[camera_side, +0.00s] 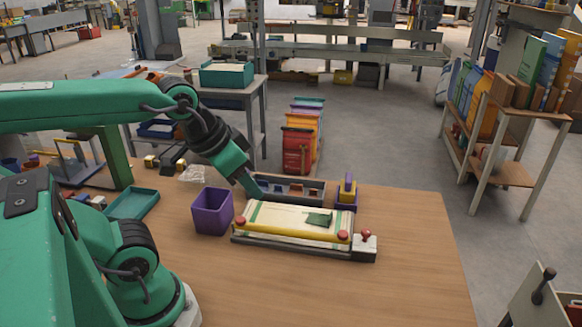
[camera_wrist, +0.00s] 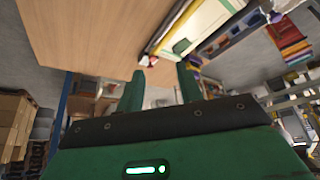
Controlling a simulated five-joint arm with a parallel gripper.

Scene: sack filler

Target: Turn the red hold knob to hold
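The sack filler (camera_side: 290,218) lies on the wooden table as a low, long unit with a cream and yellow top and a dark green patch. Red knobs show at its front left corner (camera_side: 240,221) and front right (camera_side: 343,236). Another red knob (camera_side: 366,234) stands on a white block at its right end. I cannot tell which is the hold knob. My gripper (camera_side: 256,190) is above the unit's back left part, apart from the knobs. In the wrist view my gripper (camera_wrist: 160,72) is open, with nothing seen between its fingers.
A purple bin (camera_side: 212,213) stands left of the unit. Behind it is a grey tray with compartments (camera_side: 316,188); a purple holder with a yellow piece (camera_side: 347,190) stands at the right. A green tray (camera_side: 132,204) lies farther left. The table's front right is clear.

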